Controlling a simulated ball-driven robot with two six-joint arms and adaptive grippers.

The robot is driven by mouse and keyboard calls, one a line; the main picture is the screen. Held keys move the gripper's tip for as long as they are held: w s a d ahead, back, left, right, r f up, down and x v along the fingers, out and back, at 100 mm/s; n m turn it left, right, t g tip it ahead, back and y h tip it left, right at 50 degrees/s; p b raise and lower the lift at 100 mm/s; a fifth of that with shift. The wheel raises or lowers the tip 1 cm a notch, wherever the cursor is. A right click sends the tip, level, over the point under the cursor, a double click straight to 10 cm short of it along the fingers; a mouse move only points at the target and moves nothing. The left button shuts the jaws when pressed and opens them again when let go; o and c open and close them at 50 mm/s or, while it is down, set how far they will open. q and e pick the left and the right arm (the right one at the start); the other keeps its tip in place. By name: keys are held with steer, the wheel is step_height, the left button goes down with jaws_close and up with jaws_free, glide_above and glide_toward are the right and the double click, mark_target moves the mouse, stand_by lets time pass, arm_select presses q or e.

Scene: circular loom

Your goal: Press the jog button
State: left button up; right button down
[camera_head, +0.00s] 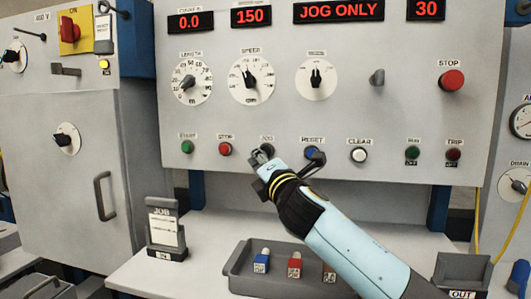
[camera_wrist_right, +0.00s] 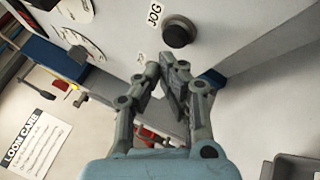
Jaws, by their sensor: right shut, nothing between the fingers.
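The jog button is a round black button (camera_wrist_right: 179,33) next to the JOG label in the right wrist view. In the head view the JOG label (camera_head: 266,138) shows, and the button under it is largely hidden by my right gripper. My right gripper (camera_head: 262,156) is shut and empty, its fingertips close to the panel at the jog button. In the right wrist view its fingertips (camera_wrist_right: 163,66) lie just below the button in the picture, with a small gap between them and it. I cannot tell how deep that gap is. My left gripper is not in view.
A green start button (camera_head: 187,147) and a red stop button (camera_head: 225,149) sit left of JOG. The blue reset button (camera_head: 311,152) and white clear button (camera_head: 358,155) sit right. The display (camera_head: 338,11) reads JOG ONLY. A tray (camera_head: 240,270) with colored pieces stands below.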

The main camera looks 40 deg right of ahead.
steer(key=shift+w, duration=0.1)
steer(key=shift+w+d, duration=0.2)
steer(key=shift+d, duration=0.1)
steer(key=shift+w+d, duration=0.3)
steer(key=shift+d, duration=0.05)
stand_by(0.8)
steer(key=shift+s+a, duration=0.6)
steer(key=shift+a, duration=0.05)
steer(key=shift+s+a+p, duration=0.7)
steer(key=shift+s+a, duration=0.95)
steer(key=shift+a, duration=0.3)
stand_by(3.3)
